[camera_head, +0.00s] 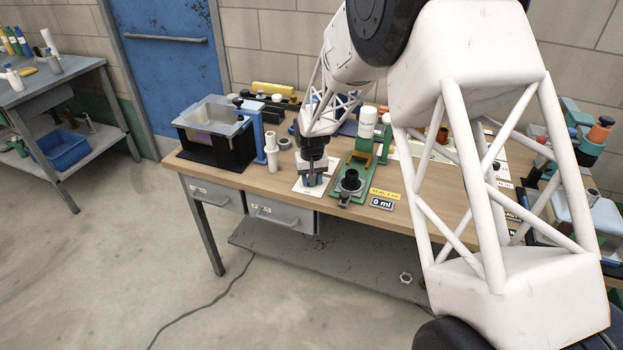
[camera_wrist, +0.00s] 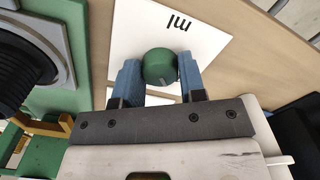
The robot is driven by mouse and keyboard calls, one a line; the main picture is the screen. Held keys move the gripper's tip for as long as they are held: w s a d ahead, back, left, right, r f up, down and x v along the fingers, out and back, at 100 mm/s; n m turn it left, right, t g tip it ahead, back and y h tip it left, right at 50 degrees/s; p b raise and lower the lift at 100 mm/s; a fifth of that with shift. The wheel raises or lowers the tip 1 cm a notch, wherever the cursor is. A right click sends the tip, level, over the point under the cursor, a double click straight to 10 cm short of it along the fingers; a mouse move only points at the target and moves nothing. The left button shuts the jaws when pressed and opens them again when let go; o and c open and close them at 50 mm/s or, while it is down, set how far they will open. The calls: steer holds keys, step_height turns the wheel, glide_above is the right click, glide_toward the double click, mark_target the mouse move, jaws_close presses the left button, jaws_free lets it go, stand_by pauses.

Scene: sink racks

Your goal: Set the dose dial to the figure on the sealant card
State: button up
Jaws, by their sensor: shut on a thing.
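The dose dial is a round green knob (camera_wrist: 160,64) on a white plate (camera_wrist: 205,38) marked "ml", seen in the wrist view. My gripper (camera_wrist: 160,78) is shut on the knob, one blue finger on each side. In the head view my gripper (camera_head: 312,178) points down over the white plate (camera_head: 324,202) near the table's front edge, and it mostly hides the knob. A yellow card (camera_head: 385,194) lies to the right, its print too small to read surely.
A green stand (camera_head: 357,172) with a black fitting (camera_head: 350,182) stands right of the dial. White cylinders (camera_head: 271,152) and a black box with a clear bin (camera_head: 214,120) stand to the left. The table's front edge is close to the plate.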

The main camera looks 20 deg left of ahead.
steer(key=shift+n, duration=1.6)
steer(key=o, duration=0.9)
steer(key=shift+r, duration=0.1)
steer(key=shift+r, duration=3.85)
